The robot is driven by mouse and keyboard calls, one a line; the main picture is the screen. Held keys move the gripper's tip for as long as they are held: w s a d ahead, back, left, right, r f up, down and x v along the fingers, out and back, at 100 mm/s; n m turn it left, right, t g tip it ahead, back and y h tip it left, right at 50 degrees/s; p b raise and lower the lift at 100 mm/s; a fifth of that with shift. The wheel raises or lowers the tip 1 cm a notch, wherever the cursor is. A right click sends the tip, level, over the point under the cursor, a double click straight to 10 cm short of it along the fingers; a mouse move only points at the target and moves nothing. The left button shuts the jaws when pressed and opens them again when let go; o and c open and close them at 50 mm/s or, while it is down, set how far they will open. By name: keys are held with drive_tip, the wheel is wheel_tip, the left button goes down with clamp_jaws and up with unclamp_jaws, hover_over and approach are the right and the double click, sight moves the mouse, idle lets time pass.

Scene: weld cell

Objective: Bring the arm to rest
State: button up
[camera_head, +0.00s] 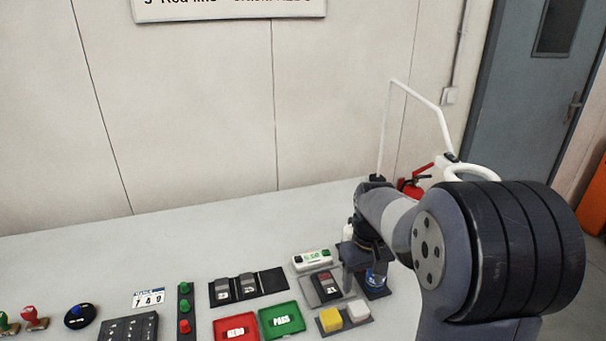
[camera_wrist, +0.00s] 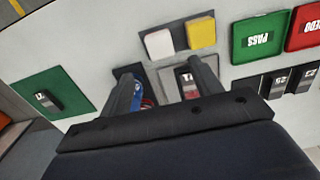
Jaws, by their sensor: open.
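My gripper (camera_head: 364,268) hangs over the right part of the white table, pointing down, with my arm reaching in from the right. In the wrist view its two fingers (camera_wrist: 163,82) stand apart with nothing gripped between them. Beyond the fingers is a dark block with a label (camera_wrist: 187,78) on a grey plate; the right finger hides part of it. The same block (camera_head: 328,284) shows just left of the gripper in the head view. A blue item (camera_head: 376,277) in a dark holder is close beside the fingers; the left finger partly covers it in the wrist view.
Yellow (camera_head: 331,320) and white (camera_head: 358,310) blocks, a green PASS tray (camera_head: 282,320), a red tray (camera_head: 236,328) and a dark rack (camera_head: 248,287) lie nearby. A green mat with a dark block (camera_wrist: 48,100) shows in the wrist view. The table's back left is clear.

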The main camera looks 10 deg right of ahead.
sight(359, 307)
wheel_tip(359, 307, down, 10)
drive_tip(key=shift+f, duration=0.1)
drive_tip(key=shift+w+r, duration=0.1)
drive_tip(key=shift+r, duration=1.1)
drive_tip(key=shift+f, duration=0.15)
